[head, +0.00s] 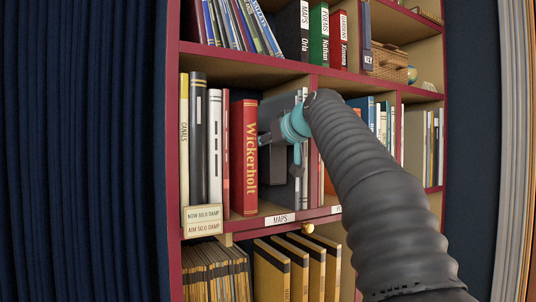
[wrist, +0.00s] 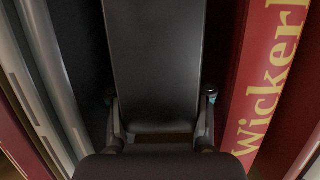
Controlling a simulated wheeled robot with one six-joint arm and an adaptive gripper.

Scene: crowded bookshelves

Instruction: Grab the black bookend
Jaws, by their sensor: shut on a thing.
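The black bookend (wrist: 154,62) is a flat dark plate that fills the middle of the wrist view. In the head view the bookend (head: 275,106) stands upright in the middle shelf bay, just right of the red Wickerholt book (head: 244,157). My gripper (wrist: 160,117) is shut on the bookend, one finger at each side edge of the plate. In the head view my gripper (head: 273,150) reaches into the bay and hides much of the plate. The bookend's base is not clearly visible.
Tall books (head: 198,138) stand left of Wickerholt. Grey books (head: 300,165) stand close on the bookend's right. A MAPS label (head: 280,219) marks the shelf edge. The upper shelf holds more books and a wicker basket (head: 388,64). Tan folders (head: 285,270) stand below.

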